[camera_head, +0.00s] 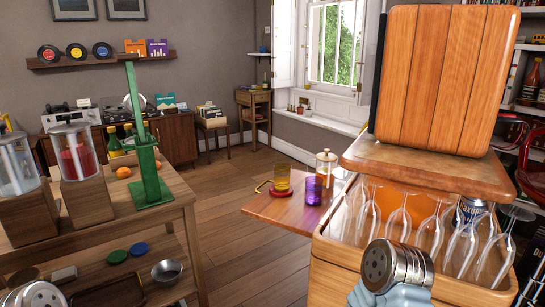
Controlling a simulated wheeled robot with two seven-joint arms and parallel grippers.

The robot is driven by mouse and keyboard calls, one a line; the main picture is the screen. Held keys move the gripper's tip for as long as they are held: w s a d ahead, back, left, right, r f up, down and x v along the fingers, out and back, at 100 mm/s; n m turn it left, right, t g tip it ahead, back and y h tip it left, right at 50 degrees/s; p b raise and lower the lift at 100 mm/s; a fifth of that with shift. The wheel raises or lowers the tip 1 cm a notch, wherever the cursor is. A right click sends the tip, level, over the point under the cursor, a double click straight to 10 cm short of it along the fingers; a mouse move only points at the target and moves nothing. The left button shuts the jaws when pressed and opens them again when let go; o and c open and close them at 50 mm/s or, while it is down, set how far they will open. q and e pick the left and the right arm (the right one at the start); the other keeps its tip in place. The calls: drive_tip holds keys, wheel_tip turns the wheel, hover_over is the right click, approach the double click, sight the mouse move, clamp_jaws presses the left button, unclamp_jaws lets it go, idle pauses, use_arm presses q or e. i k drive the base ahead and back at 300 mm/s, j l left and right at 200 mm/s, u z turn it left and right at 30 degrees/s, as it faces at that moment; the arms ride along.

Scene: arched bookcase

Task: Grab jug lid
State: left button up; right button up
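A small glass jug (325,172) stands at the back of a wooden leaf on the right-hand cart. Its pale lid (326,156) sits on top with a small knob. The jug is small in view and partly hidden by the cart's wooden top. Two round silver parts with dark holes at the bottom left and bottom right seem to be my own arm links. No fingertips of my left or right gripper show.
The wooden leaf (262,212) also holds an amber glass (282,178) and a purple glass (314,191). A side table (172,192) bears dispensers and a green press (150,180). Open floor lies between.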

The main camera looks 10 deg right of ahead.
sight(326, 156)
drive_tip(key=j+u, duration=0.1)
drive_tip(key=u, duration=0.3)
drive_tip(key=j+u, duration=0.1)
drive_tip(key=u, duration=0.25)
drive_tip(key=i+u, duration=0.1)
drive_tip(key=u, duration=0.3)
drive_tip(key=j+u, duration=0.1)
drive_tip(key=u, duration=0.3)
drive_tip(key=i+j+u, duration=0.25)
drive_tip(key=z, duration=0.45)
drive_tip(key=i+j+z, duration=0.1)
drive_tip(key=z, duration=0.75)
drive_tip(key=j+z, duration=0.1)
drive_tip(key=z, duration=0.35)
drive_tip(key=j+z, duration=0.1)
drive_tip(key=z, duration=0.35)
drive_tip(key=j+z, duration=0.1)
drive_tip(key=z, duration=0.35)
drive_tip(key=j+z, duration=0.1)
drive_tip(key=z, duration=0.35)
drive_tip(key=i, duration=0.05)
